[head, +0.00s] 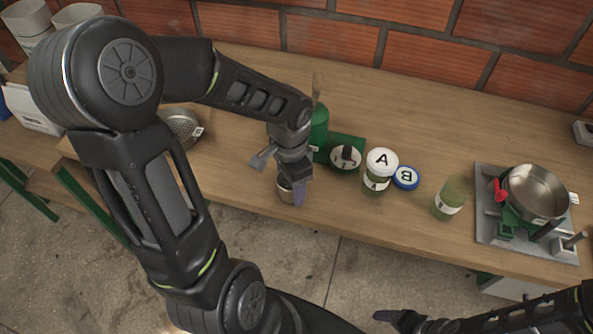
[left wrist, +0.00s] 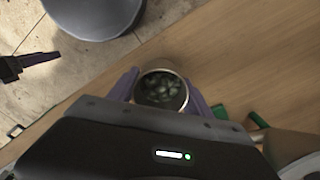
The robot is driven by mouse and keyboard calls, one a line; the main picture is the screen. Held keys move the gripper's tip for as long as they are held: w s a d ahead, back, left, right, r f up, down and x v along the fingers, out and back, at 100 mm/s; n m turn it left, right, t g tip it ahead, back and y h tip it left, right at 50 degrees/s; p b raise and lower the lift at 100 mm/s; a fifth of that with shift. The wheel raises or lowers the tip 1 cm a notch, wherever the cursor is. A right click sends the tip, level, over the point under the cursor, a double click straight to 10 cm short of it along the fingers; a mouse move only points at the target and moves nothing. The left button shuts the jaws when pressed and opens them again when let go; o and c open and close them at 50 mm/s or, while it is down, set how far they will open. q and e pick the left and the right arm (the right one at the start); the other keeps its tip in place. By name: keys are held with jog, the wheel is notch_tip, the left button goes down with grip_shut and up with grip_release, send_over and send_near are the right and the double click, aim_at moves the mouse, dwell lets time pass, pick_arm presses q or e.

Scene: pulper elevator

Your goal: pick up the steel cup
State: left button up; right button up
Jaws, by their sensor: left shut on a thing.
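The steel cup (head: 284,194) is at the front edge of the wooden table, mostly hidden behind my left gripper (head: 292,192) in the head view. In the left wrist view the cup (left wrist: 161,75) stands between the two purple fingers of my left gripper (left wrist: 160,86), which is shut on it. Dark greenish pieces show inside the cup. I cannot tell whether its base touches the table. My right gripper (head: 402,318) is low at the bottom right of the head view, away from the cup; its jaws are unclear.
A green machine (head: 320,130) stands just behind the cup. To its right are a white-lidded jar A (head: 380,165), a blue lid B (head: 405,178), a green jar (head: 449,200) and a steel pan (head: 537,192) on a burner. A perforated metal strainer (head: 182,126) lies left.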

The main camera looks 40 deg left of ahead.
pick_arm(q)
jog(key=s, duration=0.1)
jog(key=s+d+b, duration=0.1)
jog(key=s, duration=0.1)
jog(key=s+d, duration=0.1)
jog(key=s, duration=0.1)
jog(key=shift+s+f+b, duration=0.25)
jog(key=shift+f+b, duration=0.05)
jog(key=shift+b, duration=0.05)
jog(key=s+b, duration=0.1)
jog(key=b, duration=0.1)
jog(key=s+d+b, duration=0.1)
jog(key=s+b, duration=0.1)
jog(key=b, duration=0.1)
jog(key=s+b, duration=0.2)
jog(key=b, duration=0.1)
jog(key=shift+s+d+r, duration=0.1)
jog(key=shift+d+r, duration=0.15)
jog(key=shift+d, duration=0.1)
jog(key=shift+r, duration=0.1)
